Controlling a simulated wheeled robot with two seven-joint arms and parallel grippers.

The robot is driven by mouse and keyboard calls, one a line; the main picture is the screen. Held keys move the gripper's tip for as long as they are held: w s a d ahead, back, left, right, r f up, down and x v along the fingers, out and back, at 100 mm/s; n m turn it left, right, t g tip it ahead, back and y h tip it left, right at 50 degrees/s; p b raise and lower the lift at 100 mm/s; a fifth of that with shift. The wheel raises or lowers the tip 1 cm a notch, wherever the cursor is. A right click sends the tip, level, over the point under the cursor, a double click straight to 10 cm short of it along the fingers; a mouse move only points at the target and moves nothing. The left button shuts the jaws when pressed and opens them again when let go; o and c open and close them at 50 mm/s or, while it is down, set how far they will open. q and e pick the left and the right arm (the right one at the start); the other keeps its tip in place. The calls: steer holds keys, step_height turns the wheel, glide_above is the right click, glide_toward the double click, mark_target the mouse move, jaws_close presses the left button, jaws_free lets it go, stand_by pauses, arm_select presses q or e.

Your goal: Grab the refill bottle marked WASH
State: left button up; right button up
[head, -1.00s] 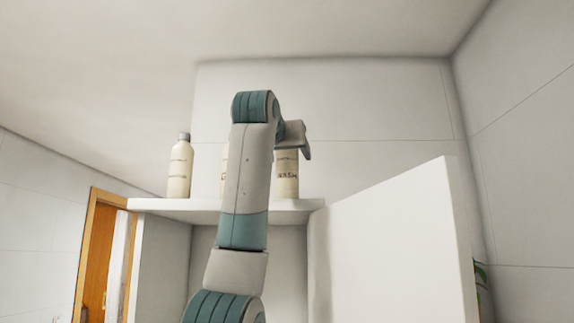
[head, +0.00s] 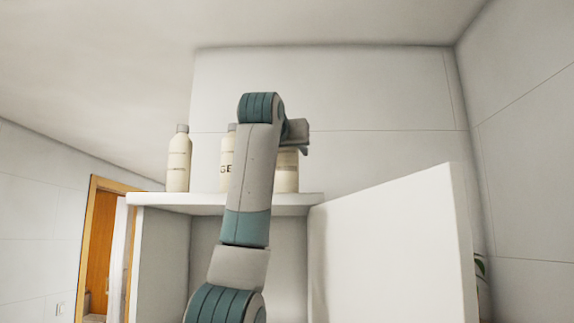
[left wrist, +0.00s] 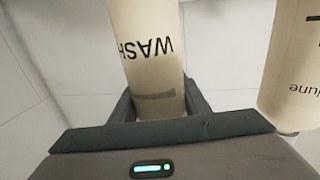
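The cream bottle marked WASH (left wrist: 147,48) is upside down in the left wrist view, between the fingers of my left gripper (left wrist: 160,103). A finger lies close along each side. Whether they press on it I cannot tell. In the head view my left gripper (head: 298,134) is at the upper part of the rightmost bottle (head: 287,178), which stands on the shelf and is partly covered by my wrist. My right gripper is not in view.
A white shelf (head: 170,199) also carries a capped bottle (head: 179,163) at left and a middle bottle (head: 225,172) showing "GE", partly behind my arm. A neighbouring bottle (left wrist: 292,65) is close at right in the wrist view. A white panel (head: 395,240) stands at right.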

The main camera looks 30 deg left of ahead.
arm_select(q)
steer(key=c, duration=0.4)
steer(key=shift+r, duration=0.2)
steer(key=d+r, duration=1)
steer(key=d, duration=0.1)
steer(key=shift+d+r, duration=0.35)
steer(key=shift+d, duration=0.05)
steer(key=shift+a, duration=0.1)
